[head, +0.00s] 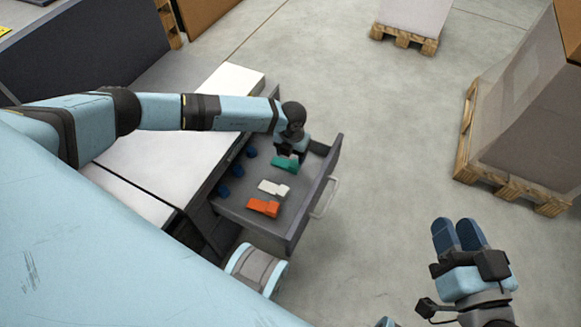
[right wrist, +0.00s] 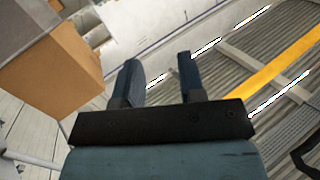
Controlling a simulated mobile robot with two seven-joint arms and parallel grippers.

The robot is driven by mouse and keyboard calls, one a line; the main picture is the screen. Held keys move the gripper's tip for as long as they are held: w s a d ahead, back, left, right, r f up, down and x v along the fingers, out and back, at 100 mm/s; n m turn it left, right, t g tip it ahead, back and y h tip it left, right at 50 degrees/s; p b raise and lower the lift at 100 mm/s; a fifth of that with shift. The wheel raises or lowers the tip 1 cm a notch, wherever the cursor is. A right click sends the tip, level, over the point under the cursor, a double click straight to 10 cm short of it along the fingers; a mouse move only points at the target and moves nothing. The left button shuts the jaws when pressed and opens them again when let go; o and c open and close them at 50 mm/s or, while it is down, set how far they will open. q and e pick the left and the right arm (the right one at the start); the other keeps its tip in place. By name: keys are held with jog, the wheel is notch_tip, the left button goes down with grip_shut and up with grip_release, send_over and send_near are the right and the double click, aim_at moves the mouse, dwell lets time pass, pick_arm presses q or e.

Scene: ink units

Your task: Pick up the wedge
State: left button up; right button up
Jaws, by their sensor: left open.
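Three wedge-shaped pieces lie in a row in an open grey drawer (head: 262,222) in the head view: a green one (head: 285,164), a white one (head: 273,188) and an orange one (head: 263,208). My left gripper (head: 287,153) points down into the drawer at the green piece's far end. It is open; its fingers are mostly hidden by the wrist, and I cannot tell whether they touch the green piece. My right gripper (head: 457,226) is open and empty, out over the floor right of the drawer. Its two separated fingers also show in the right wrist view (right wrist: 159,70).
Several dark blue round items (head: 237,171) sit along the drawer's left side. A white-topped cabinet (head: 165,150) stands left of the drawer. Wrapped loads on pallets stand at the right (head: 530,120) and top (head: 415,15). The floor (head: 390,140) between is clear.

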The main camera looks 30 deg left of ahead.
aim_at(295, 163)
pick_arm(q)
jog(key=shift+f, duration=0.45)
jog(key=f+b, duration=0.2)
jog(key=f, duration=0.1)
jog(key=w+f+b, duration=0.1)
jog(key=shift+d+f, duration=0.3)
jog(key=shift+d, duration=0.05)
jog(key=shift+f+b, duration=0.2)
jog(key=shift+b, duration=0.15)
jog(key=shift+r, duration=0.1)
jog(key=c, duration=1)
pick_arm(e)
jog(key=shift+w+d+n+t+y, duration=0.15)
jog(key=shift+w+d+n+t, duration=0.15)
jog(key=shift+w+n, duration=0.2)
jog(key=shift+w+d+n+t+y, duration=0.15)
jog(key=shift+w+d+n+t, duration=0.1)
jog(key=shift+w+n, duration=0.25)
jog(key=shift+s, duration=0.1)
